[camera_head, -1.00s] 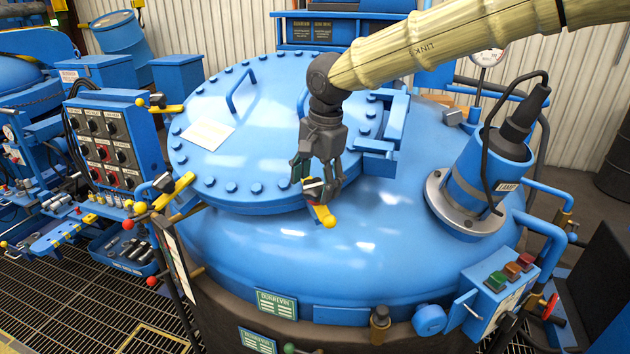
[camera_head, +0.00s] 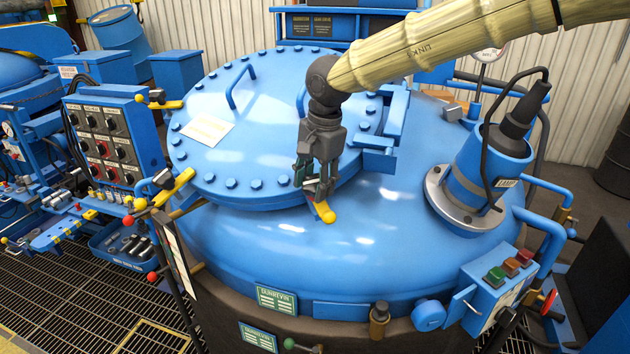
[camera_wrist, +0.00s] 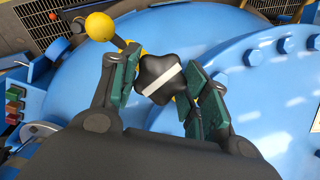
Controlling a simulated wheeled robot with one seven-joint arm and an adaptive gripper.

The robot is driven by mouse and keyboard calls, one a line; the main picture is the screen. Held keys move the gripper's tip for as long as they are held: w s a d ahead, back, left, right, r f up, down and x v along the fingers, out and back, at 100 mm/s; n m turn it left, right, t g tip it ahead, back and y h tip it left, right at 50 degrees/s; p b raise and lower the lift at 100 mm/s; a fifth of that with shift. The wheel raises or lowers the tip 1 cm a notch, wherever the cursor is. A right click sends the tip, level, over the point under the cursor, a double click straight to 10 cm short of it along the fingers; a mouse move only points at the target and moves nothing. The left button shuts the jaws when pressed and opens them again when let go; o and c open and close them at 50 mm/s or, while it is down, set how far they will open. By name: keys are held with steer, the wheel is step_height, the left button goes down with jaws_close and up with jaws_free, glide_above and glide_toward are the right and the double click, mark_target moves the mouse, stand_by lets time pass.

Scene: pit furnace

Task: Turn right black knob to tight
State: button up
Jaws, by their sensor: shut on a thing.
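The right black knob (camera_wrist: 152,70) is star-shaped with a white stripe across its top, and shows in the wrist view between my green-padded fingers. It sits on a yellow clamp arm (camera_head: 324,212) at the front edge of the round lid. My gripper (camera_head: 315,188) points down over it from above and is shut on it; in the wrist view the gripper (camera_wrist: 164,86) has one pad on each side of the knob. In the head view the fingers mostly hide this knob. The stripe runs slantwise between the pads. Another black knob (camera_head: 163,179) is on the left yellow clamp (camera_head: 174,190).
The blue bolted lid (camera_head: 255,110) with its handle lies behind my gripper. A lamp housing (camera_head: 490,165) rises at the right. A switch panel (camera_head: 112,140) stands at the left, and a button box (camera_head: 497,290) at the lower right. The front of the dome is clear.

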steer(key=m+t+y, duration=0.1)
steer(key=m, duration=0.3)
steer(key=shift+d, duration=0.1)
steer(key=m+t, duration=0.1)
steer(key=m, duration=0.2)
steer(key=shift+s+f+t+b, duration=0.1)
steer(key=shift+t+b, duration=0.2)
steer(key=m+t+b, duration=0.1)
steer(key=m+b, duration=0.1)
steer(key=m, duration=0.1)
steer(key=shift+s+f+m, duration=0.1)
steer(key=shift+m, duration=0.3)
steer(key=shift+m+t+b, duration=0.8)
steer(key=shift+m+b, duration=0.95)
steer(key=shift+m, duration=0.45)
steer(key=o, duration=1)
steer(key=shift+s+r, duration=0.1)
steer(key=shift+r, duration=0.1)
